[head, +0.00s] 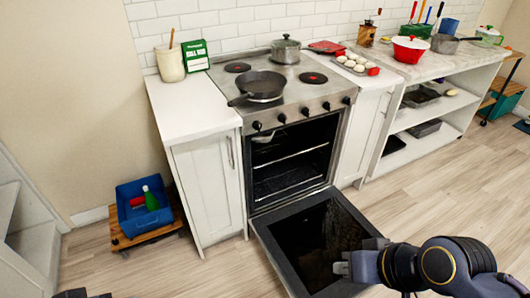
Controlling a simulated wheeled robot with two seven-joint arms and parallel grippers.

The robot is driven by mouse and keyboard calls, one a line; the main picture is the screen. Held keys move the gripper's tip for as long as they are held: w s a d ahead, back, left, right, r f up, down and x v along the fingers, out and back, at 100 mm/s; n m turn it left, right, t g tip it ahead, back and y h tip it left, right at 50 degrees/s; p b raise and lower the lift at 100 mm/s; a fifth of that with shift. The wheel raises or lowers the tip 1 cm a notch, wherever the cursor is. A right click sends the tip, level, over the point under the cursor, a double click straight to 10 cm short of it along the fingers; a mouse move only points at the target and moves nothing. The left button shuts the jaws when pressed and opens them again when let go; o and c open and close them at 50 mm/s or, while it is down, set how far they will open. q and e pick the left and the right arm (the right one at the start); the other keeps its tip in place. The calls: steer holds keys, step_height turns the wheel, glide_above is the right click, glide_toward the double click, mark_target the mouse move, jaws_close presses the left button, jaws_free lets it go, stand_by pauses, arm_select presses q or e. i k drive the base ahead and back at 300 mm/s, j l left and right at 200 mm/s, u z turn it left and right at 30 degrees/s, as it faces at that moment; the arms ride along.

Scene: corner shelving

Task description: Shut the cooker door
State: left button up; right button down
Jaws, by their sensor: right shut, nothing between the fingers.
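The cooker (300,106) stands between white cabinets, with a dark pan and a grey pot on its hob. Its door (290,272) is hinged down and hangs wide open toward me, so the dark oven inside with its racks shows. My right gripper (340,268) is shut and empty at the right part of the open door, near its outer edge. I cannot tell whether it touches the door. Part of the door's near right corner is hidden behind the gripper and arm. A small dark part of my left arm shows at the bottom left edge; its gripper fingers are not visible.
A blue crate (130,214) with a green bottle stands on a low wooden platform at the left. A white cabinet (207,185) stands left of the cooker, and open shelving (432,112) is at the right. The wooden floor at the right is clear.

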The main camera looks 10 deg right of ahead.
mark_target(303, 240)
steer(key=l+u, duration=0.15)
steer(key=l, duration=0.5)
steer(key=k+l+u, duration=0.1)
steer(key=l, duration=0.55)
steer(key=l+u, duration=0.15)
steer(key=l, duration=0.45)
steer(key=l+u, duration=0.1)
steer(key=l, duration=1.2)
